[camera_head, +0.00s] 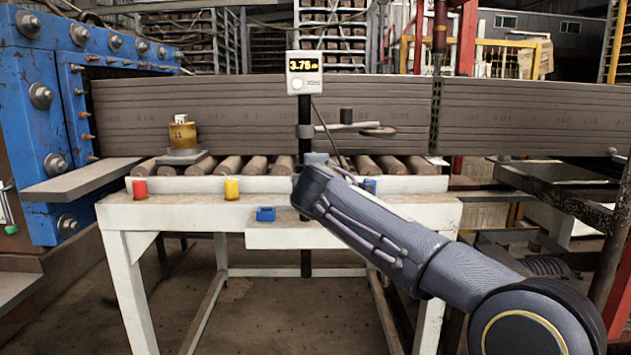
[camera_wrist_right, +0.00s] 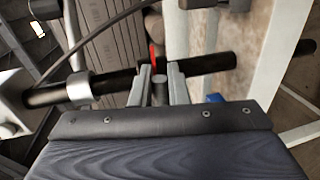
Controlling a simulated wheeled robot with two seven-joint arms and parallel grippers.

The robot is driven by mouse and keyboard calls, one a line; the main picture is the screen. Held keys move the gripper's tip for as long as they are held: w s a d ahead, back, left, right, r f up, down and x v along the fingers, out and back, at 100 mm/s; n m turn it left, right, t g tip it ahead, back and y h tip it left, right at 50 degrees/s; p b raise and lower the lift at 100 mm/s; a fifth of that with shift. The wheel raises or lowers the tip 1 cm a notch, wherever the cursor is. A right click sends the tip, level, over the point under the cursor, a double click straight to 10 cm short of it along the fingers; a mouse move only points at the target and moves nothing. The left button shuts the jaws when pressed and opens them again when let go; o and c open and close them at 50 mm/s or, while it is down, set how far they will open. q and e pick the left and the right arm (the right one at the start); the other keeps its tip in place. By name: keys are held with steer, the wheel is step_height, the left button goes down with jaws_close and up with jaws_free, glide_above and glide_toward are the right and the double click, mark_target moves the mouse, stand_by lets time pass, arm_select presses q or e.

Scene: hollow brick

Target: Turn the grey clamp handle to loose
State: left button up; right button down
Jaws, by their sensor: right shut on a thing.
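In the right wrist view, the fingers of my right gripper (camera_wrist_right: 158,76) are on either side of a short grey clamp handle (camera_wrist_right: 160,92) and shut on it. It sits by the black post (camera_wrist_right: 214,64), which runs across the picture there. A small red piece (camera_wrist_right: 153,54) shows just beyond the fingertips. In the head view, my right gripper (camera_head: 316,159) is at the upright black post (camera_head: 305,108), below the sensor arm. My own wrist hides the handle there. The post carries a white display box (camera_head: 304,74) reading about 3.76. My left gripper is not in view.
A white table (camera_head: 180,213) with rollers (camera_head: 230,166) stands around the post. A bracket arm with a disc (camera_head: 378,132) juts right from the post. Long grey bricks (camera_head: 200,100) lie behind.

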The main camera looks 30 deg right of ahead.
steer(key=shift+f, duration=0.1)
steer(key=c, duration=1.5)
jaws_free()
steer(key=v, duration=0.8)
